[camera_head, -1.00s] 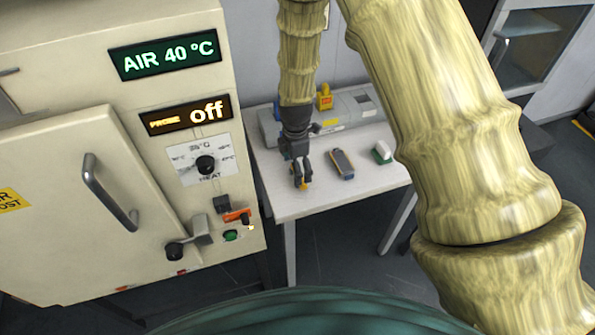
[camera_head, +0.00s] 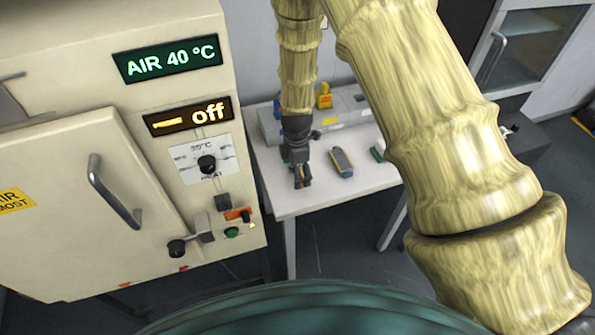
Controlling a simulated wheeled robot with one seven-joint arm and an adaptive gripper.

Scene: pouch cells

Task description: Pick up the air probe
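My gripper (camera_head: 302,182) points down over the left front part of the white table (camera_head: 290,207). Its dark fingers look close together, but at this size I cannot tell whether they are open or shut or hold anything. A small handheld device (camera_head: 342,161), dark on top with yellow and blue edges, lies just right of my gripper, apart from it. I cannot tell for sure which thing is the air probe; something small at the fingers may be hidden by them.
A long grey machine (camera_head: 350,112) with a yellow item (camera_head: 324,97) on it stands at the table's back. A green item (camera_head: 377,153) is partly hidden by my arm. A cream cabinet (camera_head: 120,60) reading "AIR 40 °C" and "off" stands close on the left.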

